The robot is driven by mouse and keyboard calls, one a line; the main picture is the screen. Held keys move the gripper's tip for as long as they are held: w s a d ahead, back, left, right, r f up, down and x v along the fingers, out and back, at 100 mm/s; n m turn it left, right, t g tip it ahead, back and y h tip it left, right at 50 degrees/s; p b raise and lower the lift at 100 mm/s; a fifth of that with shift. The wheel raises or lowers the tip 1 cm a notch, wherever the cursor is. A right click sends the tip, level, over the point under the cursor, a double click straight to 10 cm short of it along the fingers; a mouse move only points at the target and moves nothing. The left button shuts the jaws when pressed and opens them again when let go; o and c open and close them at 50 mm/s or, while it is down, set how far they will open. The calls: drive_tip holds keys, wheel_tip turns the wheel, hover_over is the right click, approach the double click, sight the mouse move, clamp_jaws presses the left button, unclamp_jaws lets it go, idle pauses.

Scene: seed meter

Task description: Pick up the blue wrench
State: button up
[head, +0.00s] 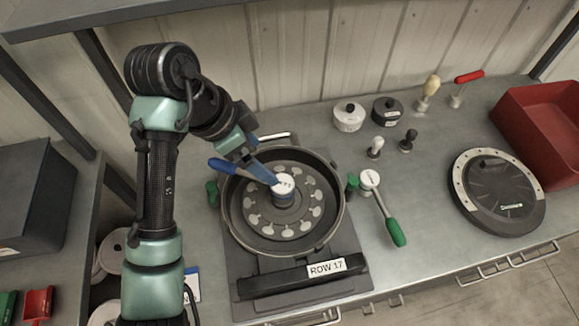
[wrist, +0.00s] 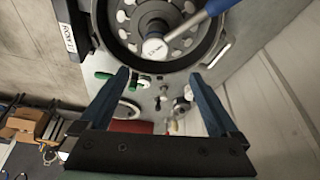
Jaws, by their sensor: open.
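The blue wrench has a blue handle (head: 222,165) and a round white labelled head (head: 283,184). Its head sits on the central hub of a round dark seed meter, and its handle reaches to the upper left over the rim. In the wrist view the white head (wrist: 155,48) is just beyond my fingertips, and the blue handle (wrist: 217,7) runs off the top edge. My gripper (wrist: 158,75) is open, with nothing between its fingers. In the head view my gripper (head: 260,172) is over the meter and hides part of the wrench's shaft.
The seed meter (head: 333,218) stands on a base labelled ROW 17. To its right are a green-handled wrench (head: 395,232), a round black cover (head: 500,190) and a red bin (head: 540,115). Small knobs and jars stand behind. The front right bench is clear.

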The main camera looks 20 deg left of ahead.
sight(282, 183)
drive_tip(key=b+x, duration=0.1)
drive_tip(key=x, duration=0.5)
drive_tip(key=shift+s+d+f+b, duration=0.15)
drive_tip(key=shift+f+b, duration=0.1)
drive_tip(key=shift+b, duration=0.1)
drive_tip(key=shift+s+d+f+p, duration=0.15)
drive_tip(key=shift+d+f+p, duration=0.15)
drive_tip(key=shift+f, duration=0.15)
drive_tip(key=p+x, duration=0.1)
drive_tip(key=x, duration=0.3)
drive_tip(key=shift+f, duration=0.2)
drive_tip(key=shift+c, duration=0.4)
clamp_jaws()
drive_tip(key=shift+a+r, duration=0.1)
